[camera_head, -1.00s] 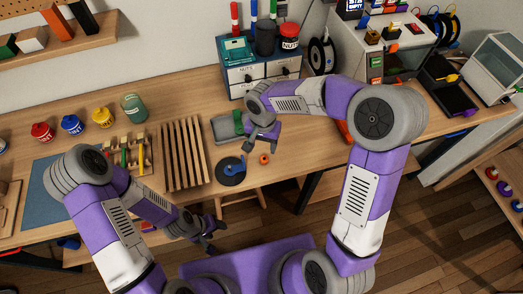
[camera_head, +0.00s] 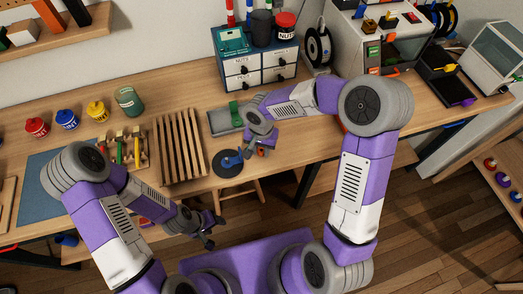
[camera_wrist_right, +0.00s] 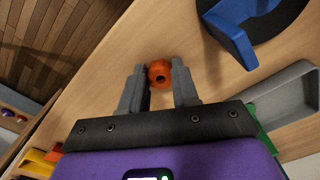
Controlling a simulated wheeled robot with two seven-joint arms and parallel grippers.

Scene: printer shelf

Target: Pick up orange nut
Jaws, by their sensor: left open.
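The orange nut (camera_head: 262,152) sits on the wooden table near its front edge, right of a round dark base with a blue part. In the right wrist view the nut (camera_wrist_right: 160,74) shows between the tips of my right gripper (camera_wrist_right: 160,82). Its fingers stand apart, one on each side of the nut; I cannot tell whether they press on it. In the head view my right gripper (camera_head: 256,144) points down and partly hides the nut. My left gripper (camera_head: 207,235) is open and empty, low in front of the table.
The dark base (camera_head: 226,170) with the blue part (camera_wrist_right: 232,35) stands close to the nut. A grey tray (camera_head: 224,122) with a green piece lies behind it. A slatted wooden rack (camera_head: 181,150) is to the left, and a drawer cabinet (camera_head: 256,62) stands at the back.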

